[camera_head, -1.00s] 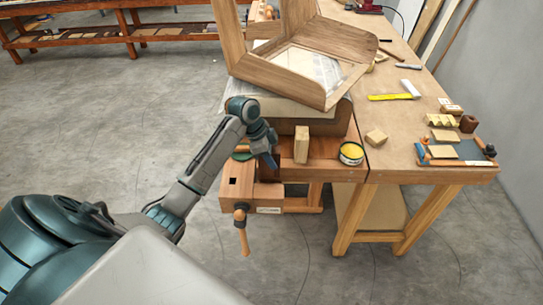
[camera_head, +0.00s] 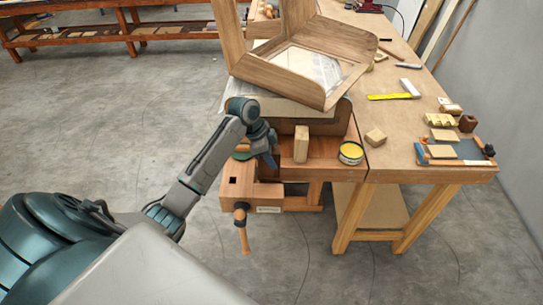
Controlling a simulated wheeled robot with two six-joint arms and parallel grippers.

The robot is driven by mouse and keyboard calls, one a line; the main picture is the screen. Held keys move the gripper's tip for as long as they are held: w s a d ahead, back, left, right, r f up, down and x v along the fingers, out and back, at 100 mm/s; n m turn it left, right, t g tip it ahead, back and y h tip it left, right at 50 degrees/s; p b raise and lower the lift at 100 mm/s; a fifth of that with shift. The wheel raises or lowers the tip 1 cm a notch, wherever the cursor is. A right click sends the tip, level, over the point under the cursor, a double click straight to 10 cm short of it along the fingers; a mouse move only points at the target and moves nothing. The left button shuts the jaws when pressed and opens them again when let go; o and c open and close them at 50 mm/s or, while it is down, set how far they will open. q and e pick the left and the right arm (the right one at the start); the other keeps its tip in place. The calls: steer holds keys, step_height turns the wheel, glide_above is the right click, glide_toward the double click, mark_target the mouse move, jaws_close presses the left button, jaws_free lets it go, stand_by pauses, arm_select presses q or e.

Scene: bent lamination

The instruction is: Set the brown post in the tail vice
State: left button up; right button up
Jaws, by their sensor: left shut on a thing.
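The tail vice (camera_head: 248,197) is at the near left corner of the wooden bench, with its screw handle (camera_head: 242,230) hanging down in front. My left gripper (camera_head: 270,161) points down over the vice, close above the dark gap between its jaw and the bench end. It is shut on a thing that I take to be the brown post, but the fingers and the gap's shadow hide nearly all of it. I cannot tell how deep it sits or whether it touches the jaws. My right gripper is out of view.
Close right of my gripper stands a pale wood block (camera_head: 301,144), then a yellow tin (camera_head: 351,152) and a small wood cube (camera_head: 375,138). A large bent wooden frame (camera_head: 305,60) stands behind. Small blocks and a blue-edged tray (camera_head: 455,152) lie at the right.

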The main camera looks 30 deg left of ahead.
arm_select(q)
steer(key=shift+p, duration=0.7)
stand_by(0.8)
steer(key=shift+f+b, duration=0.6)
steer(key=shift+f, duration=2.2)
stand_by(2.4)
steer(key=o, duration=1.2)
steer(key=shift+c, duration=0.2)
steer(key=shift+o, duration=0.3)
steer(key=o, duration=0.3)
steer(key=shift+o, duration=0.2)
steer(key=shift+r, duration=0.1)
